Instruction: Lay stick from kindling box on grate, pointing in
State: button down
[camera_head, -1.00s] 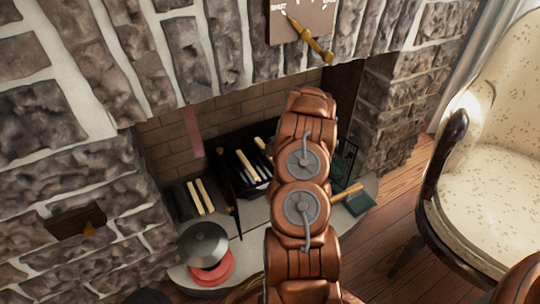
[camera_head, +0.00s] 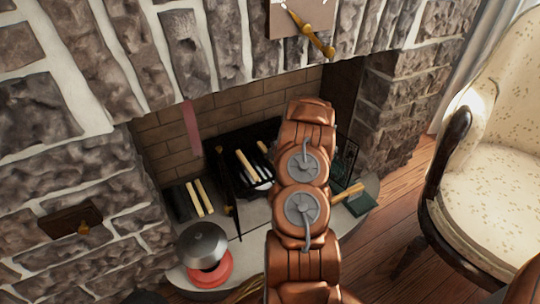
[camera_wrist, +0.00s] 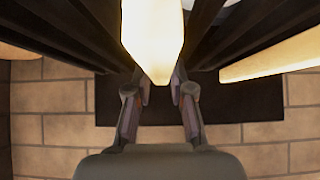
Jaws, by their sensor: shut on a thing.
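In the wrist view my gripper (camera_wrist: 160,88) is shut on a pale stick (camera_wrist: 153,35), which extends away from the jaws between dark bars of the grate (camera_wrist: 205,35). I cannot tell whether this stick touches the grate. Another pale stick (camera_wrist: 280,55) lies to its right, and part of one shows at the left edge. In the head view the black grate (camera_head: 228,170) stands in the fireplace with a pale stick (camera_head: 246,165) on it. My arm hides the gripper and part of the grate there. A dark holder (camera_head: 181,203) left of the grate has two pale sticks (camera_head: 200,198) at it; I cannot tell whether it is the kindling box.
A grey-lidded red pot (camera_head: 208,270) stands on the hearth at front left. A yellowish stick-like piece (camera_head: 342,194) shows right of my arm beside a dark green object (camera_head: 352,210). Stone walls flank the opening. A cream armchair (camera_head: 490,170) stands at right.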

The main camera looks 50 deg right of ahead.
jog(key=c, duration=1)
grip_release()
jog(key=shift+r, duration=0.1)
jog(key=p+v, duration=0.3)
jog(key=v, duration=0.9)
